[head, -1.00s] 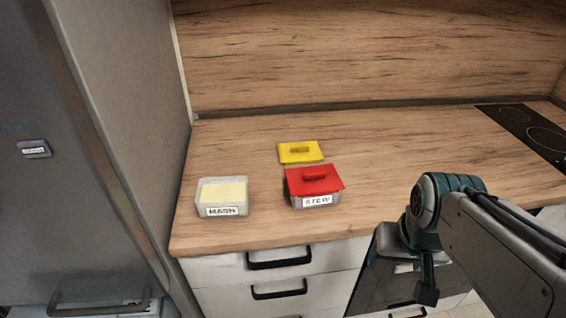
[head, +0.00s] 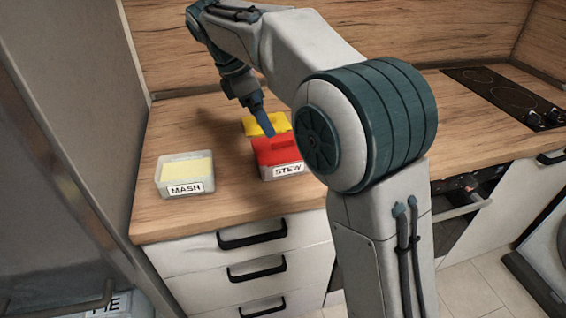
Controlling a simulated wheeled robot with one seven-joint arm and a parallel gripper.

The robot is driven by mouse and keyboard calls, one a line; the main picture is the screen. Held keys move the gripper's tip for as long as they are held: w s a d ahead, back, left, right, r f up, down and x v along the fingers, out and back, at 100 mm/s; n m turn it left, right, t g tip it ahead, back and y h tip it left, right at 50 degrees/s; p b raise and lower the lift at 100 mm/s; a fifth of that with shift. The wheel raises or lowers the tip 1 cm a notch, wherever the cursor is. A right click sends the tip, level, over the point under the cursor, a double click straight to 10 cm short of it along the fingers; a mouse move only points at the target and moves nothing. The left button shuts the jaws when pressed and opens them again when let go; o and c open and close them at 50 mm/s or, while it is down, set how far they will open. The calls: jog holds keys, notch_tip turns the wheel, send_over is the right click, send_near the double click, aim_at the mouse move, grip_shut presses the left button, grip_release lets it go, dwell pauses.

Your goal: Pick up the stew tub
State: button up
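The stew tub (head: 285,171) stands on the wooden counter, a pale tub with a white STEW label on its front. A red lid (head: 275,151) with a red handle lies on top of it. My gripper (head: 265,124) is above the red lid, pointing down near its handle and in front of the yellow lid. Its fingers show nearly edge-on, so I cannot tell whether they are open or touch the handle. My arm crosses the view and hides the area right of the tub.
An open tub labelled MASH (head: 186,189) with pale yellow contents stands left of the stew tub. A yellow lid (head: 266,124) lies just behind the stew tub. A black hob (head: 500,90) is at the right.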

aim_at(281, 146)
jog(key=shift+n, duration=0.3)
jog(key=x, duration=0.2)
jog(key=b+x, duration=0.1)
jog(key=x, duration=0.5)
jog(key=shift+w+a+f+b, duration=0.1)
jog(key=shift+w+a+b, duration=0.1)
jog(key=shift+a+b, duration=0.25)
jog(key=shift+d+b+x, duration=0.15)
jog(key=shift+b+x, duration=0.1)
jog(key=shift+x, duration=1.2)
jog(key=shift+d+b+x, duration=0.15)
jog(key=shift+b+x, duration=0.05)
jog(key=shift+x, duration=1.2)
jog(key=c, duration=0.8)
jog(key=shift+c, duration=0.5)
jog(key=shift+r, duration=0.3)
